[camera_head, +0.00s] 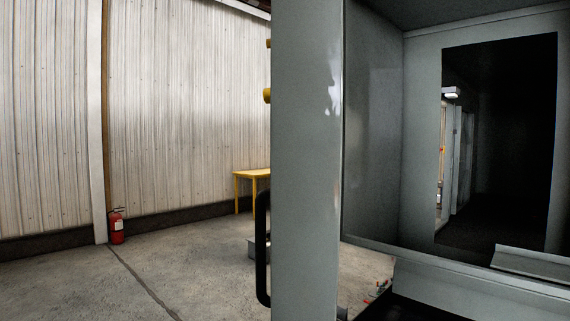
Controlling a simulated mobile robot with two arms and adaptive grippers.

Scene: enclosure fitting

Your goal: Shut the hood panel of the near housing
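A large grey metal housing (422,150) fills the right half of the view, very close to me. Its front is open, and I see into its interior, with a dark rectangular window or opening (500,150) in it. A tall grey upright panel (306,160) stands at the housing's left side. A black bar handle (262,250) sticks out from the panel's left edge. I cannot tell for certain whether this upright is the hood panel or part of the frame. Neither of my grippers is in view.
A red fire extinguisher (117,226) stands by the corrugated wall (185,110) at the left. A yellow table (252,174) stands behind the panel. The concrete floor (190,265) at the left is open.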

